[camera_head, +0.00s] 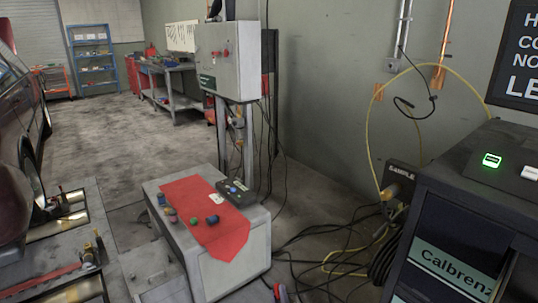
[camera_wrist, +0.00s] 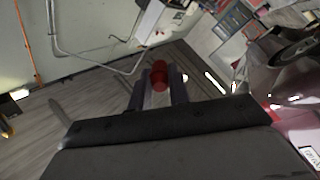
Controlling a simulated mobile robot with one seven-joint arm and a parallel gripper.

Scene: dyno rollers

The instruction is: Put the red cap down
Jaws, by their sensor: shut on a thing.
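My gripper (camera_wrist: 159,82) shows in the wrist view, its two dark fingers shut on a red cap (camera_wrist: 159,66). The cap is held up between the fingertips, clear of any surface that I can make out. I cannot make out my gripper in the head view. There, a red cloth (camera_head: 222,238) lies over a low pale box (camera_head: 183,262), and several small coloured caps sit on its near left part. A blue cap (camera_head: 213,219) and a green cap (camera_head: 193,221) can be told apart.
A small dark control box (camera_head: 233,186) sits at the back of the pale box. A grey cabinet (camera_head: 228,62) on a post stands behind. Loose cables (camera_head: 310,237) cover the floor on the right, near a dark console (camera_head: 470,215). A red car (camera_head: 18,130) stands left.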

